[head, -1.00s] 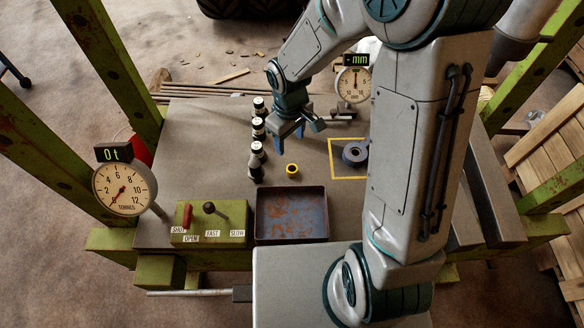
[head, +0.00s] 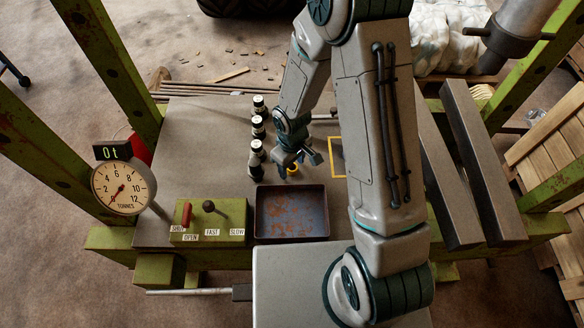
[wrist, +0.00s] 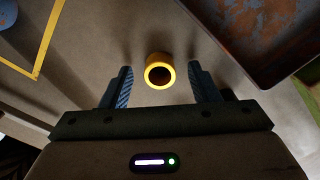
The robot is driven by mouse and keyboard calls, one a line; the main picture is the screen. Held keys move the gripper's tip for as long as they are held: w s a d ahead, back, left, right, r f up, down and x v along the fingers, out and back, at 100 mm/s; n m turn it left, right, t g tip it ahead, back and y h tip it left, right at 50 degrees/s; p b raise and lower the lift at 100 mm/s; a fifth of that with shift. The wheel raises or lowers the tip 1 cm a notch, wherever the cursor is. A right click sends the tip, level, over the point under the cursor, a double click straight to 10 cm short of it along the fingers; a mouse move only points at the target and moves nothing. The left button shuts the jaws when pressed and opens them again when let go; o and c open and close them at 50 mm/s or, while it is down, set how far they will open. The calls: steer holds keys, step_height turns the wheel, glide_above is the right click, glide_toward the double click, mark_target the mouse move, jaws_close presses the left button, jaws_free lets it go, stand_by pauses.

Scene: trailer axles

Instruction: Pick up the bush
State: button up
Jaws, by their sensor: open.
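The bush is a small yellow ring with a dark bore. In the wrist view the bush (wrist: 160,71) stands on the grey bench top, near the middle, slightly beyond and between the two fingertips. In the head view the bush (head: 293,170) is partly hidden by my gripper. My gripper (head: 290,160) is open, low over the bench behind the tray. In the wrist view my gripper (wrist: 160,88) has one finger on each side of the bush, with a gap on both sides. I cannot tell the exact height between fingertips and bench.
A rusty tray (head: 291,213) sits just in front of the bush. Several dark bottles (head: 257,150) stand in a row to the left. A green lever box (head: 208,235) and a tonnes gauge (head: 124,187) are at front left. A yellow outlined square (head: 337,157) lies to the right.

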steer(key=shift+f, duration=0.15)
steer(key=c, duration=1.1)
